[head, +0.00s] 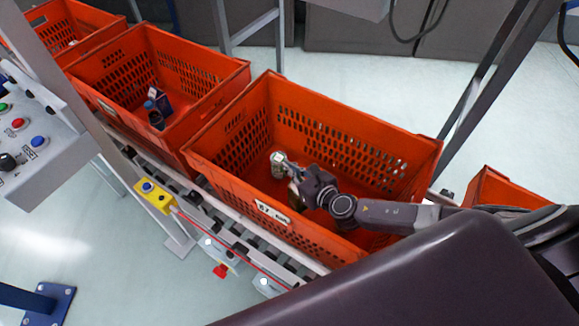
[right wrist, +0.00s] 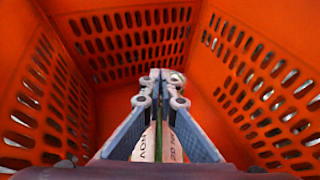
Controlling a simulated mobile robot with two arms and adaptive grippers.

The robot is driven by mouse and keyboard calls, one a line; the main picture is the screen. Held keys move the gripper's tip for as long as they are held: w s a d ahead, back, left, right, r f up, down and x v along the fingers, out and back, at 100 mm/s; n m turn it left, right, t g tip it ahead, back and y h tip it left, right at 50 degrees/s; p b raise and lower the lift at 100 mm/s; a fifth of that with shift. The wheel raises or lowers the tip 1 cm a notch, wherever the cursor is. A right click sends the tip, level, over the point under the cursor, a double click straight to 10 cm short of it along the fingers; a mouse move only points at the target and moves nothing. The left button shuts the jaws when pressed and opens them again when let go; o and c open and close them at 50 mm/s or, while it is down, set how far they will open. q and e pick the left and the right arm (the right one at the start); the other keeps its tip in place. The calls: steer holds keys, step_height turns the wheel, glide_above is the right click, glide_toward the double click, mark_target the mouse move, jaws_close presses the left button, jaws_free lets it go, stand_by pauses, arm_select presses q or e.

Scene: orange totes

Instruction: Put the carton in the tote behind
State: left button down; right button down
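My right gripper (head: 298,177) reaches down into the middle orange tote (head: 345,120). In the right wrist view its fingertips (right wrist: 160,80) are nearly together, with a thin green strip between them. A carton (right wrist: 146,146) with pale and orange printed faces shows between and below the fingers; the strip looks like its top ridge, so the gripper appears shut on it. In the head view a small part of the carton (head: 295,196) shows under the gripper; the rest is hidden. The tote behind in the row (head: 205,62) stands to the left. My left gripper is out of view.
A pale greenish item (head: 278,165) sits just beyond the fingertips. The left tote holds a dark blue item (head: 157,108) and has free floor. Another tote (head: 85,22) stands farther left and one (head: 505,190) at right. Metal posts and a button panel (head: 35,140) stand near the conveyor.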

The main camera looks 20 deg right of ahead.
steer(key=shift+f, duration=0.1)
steer(key=c, duration=2.2)
jaws_free()
steer(key=shift+o, duration=0.2)
steer(key=r+p+v, duration=0.1)
steer(key=v, duration=1.1)
steer(key=shift+r, duration=0.2)
steer(key=shift+r, duration=0.1)
